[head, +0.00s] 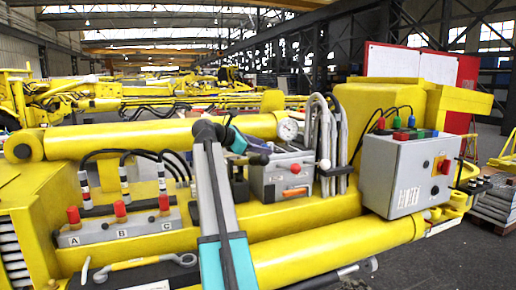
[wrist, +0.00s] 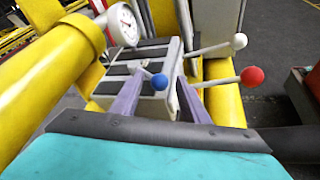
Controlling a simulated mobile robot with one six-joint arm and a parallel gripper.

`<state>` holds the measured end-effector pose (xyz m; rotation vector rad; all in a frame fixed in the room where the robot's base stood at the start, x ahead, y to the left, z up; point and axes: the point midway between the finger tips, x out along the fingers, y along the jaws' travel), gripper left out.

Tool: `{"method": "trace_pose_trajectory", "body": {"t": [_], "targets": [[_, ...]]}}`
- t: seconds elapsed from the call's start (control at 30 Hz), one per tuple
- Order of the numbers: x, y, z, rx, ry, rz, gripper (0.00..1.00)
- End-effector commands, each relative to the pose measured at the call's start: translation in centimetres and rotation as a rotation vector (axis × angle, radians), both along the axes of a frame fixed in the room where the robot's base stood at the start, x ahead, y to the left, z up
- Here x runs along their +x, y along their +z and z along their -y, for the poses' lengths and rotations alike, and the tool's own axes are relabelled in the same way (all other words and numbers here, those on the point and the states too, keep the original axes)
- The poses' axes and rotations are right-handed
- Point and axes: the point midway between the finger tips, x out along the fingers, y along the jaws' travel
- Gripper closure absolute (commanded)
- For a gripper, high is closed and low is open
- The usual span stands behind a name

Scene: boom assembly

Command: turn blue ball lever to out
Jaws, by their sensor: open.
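The blue ball (wrist: 160,82) is the knob of a lever on the grey valve block (head: 270,182). In the wrist view it shows between the two purple-grey fingers of my gripper (wrist: 163,75), with a gap on either side. My gripper is open and holds nothing. In the head view my gripper (head: 249,150) is at the left end of the valve block, and the blue ball is hidden there. Whether the fingers reach past the ball in depth I cannot tell.
A red ball lever (wrist: 252,76) and a white ball lever (wrist: 239,41) stick out to the right of my fingers. A pressure gauge (head: 288,130) and a yellow cylinder (wrist: 50,90) are close by. Grey hoses (head: 322,140) rise behind the block. A grey control box (head: 410,178) stands right.

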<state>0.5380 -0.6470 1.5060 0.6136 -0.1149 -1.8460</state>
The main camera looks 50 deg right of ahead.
Motion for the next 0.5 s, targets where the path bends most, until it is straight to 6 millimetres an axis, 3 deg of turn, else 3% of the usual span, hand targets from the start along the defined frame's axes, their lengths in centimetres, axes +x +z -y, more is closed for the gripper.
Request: {"method": "trace_pose_trajectory", "body": {"t": [0.27, 0.5], "targets": [[0.4, 0.1, -0.8, 0.001, 0.003, 0.0, 0.59], [1.0, 0.9, -3.2, 0.0, 0.003, 0.001, 0.59]]}}
